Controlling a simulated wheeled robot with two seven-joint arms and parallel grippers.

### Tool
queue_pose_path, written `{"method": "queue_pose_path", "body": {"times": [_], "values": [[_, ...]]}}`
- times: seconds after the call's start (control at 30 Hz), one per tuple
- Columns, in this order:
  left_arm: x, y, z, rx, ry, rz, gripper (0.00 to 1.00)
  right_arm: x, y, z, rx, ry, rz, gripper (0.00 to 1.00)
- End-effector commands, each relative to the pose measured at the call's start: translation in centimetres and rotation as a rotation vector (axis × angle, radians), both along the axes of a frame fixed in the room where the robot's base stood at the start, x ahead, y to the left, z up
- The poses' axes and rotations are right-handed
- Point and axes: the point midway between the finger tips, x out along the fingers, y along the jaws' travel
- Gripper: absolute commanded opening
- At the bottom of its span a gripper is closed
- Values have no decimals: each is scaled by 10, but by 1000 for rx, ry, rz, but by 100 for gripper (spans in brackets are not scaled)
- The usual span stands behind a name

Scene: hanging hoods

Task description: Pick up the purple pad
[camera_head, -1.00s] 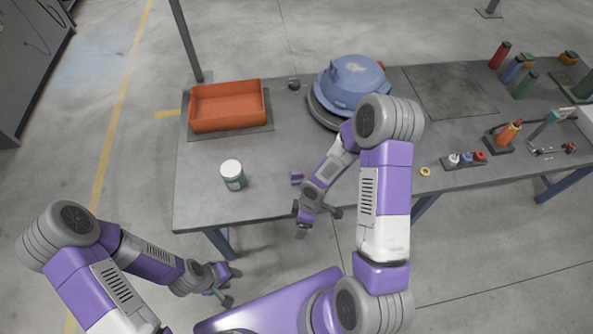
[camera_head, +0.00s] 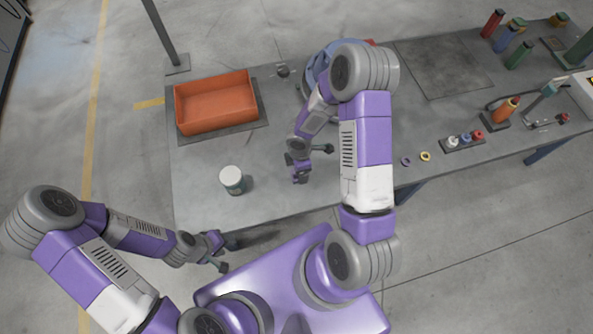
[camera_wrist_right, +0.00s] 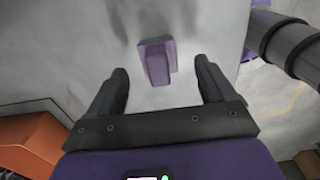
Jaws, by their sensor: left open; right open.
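The purple pad (camera_wrist_right: 156,62) is a small block on the grey table, just ahead of and between the fingertips in the right wrist view. In the head view the pad (camera_head: 301,175) is partly covered by my right gripper. My right gripper (camera_head: 309,156) is open over the table, close to the pad, with nothing held. Its two dark fingers (camera_wrist_right: 161,72) are apart in the wrist view; I cannot tell the exact gap to the pad. My left gripper (camera_head: 221,252) is open and empty, off the table's front left edge.
An orange bin (camera_head: 215,104) stands at the table's back left, with a white-lidded jar (camera_head: 232,179) in front. A blue housing (camera_head: 317,68) is mostly hidden behind my right arm.

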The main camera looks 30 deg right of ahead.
Motion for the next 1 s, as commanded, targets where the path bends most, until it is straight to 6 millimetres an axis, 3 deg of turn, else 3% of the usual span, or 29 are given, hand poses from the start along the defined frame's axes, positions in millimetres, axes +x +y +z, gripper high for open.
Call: {"method": "queue_pose_path", "body": {"times": [0.3,0.6,1.0], "values": [[0,0,-11,0,-1,0,43,3,4,-45,1,1,1,83],[0,0,-11,0,-1,0,43,3,4,-49,2,0,-1,83],[0,0,-11,0,-1,0,43,3,4,-49,2,0,-1,23]]}}
